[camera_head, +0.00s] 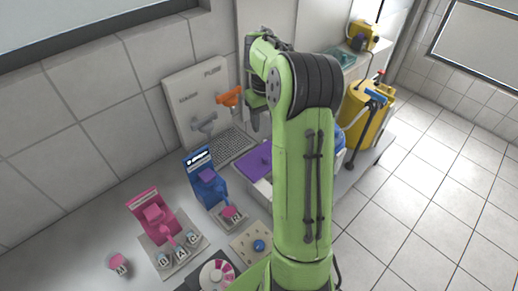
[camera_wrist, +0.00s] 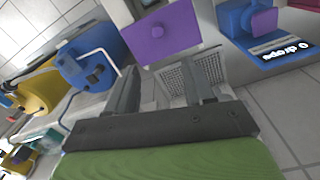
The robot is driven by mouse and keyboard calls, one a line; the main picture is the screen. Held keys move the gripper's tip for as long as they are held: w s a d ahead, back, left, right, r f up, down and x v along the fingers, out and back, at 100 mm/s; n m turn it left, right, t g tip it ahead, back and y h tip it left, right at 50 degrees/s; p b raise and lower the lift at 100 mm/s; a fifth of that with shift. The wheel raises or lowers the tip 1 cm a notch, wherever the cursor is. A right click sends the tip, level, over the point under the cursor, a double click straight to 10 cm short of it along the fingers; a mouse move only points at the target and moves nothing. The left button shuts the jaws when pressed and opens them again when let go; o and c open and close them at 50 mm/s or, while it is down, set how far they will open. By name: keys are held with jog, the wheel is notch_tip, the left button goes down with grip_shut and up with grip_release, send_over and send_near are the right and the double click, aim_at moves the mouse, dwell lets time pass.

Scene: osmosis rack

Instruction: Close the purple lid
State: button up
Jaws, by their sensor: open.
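The purple lid (camera_head: 254,161) is partly hidden behind my arm in the head view, at the top of a pale box (camera_head: 262,190). My gripper (camera_head: 256,121) is above and behind the lid in the head view. In the wrist view my gripper (camera_wrist: 160,65) has its two fingers spread with nothing between them, and the lid lies beyond the fingertips.
A white rinse station (camera_head: 190,88) with orange and grey taps and a grate stands behind. Blue (camera_head: 207,188) and pink (camera_head: 153,214) dispensers stand to the left. A yellow container (camera_head: 372,117) is at the right. The tiled floor on the right is clear.

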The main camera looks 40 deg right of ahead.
aim_at(266, 157)
jog(key=f, duration=0.5)
jog(key=f+b, duration=0.1)
jog(key=f, duration=1)
jog(key=shift+d+f, duration=0.3)
grip_shut()
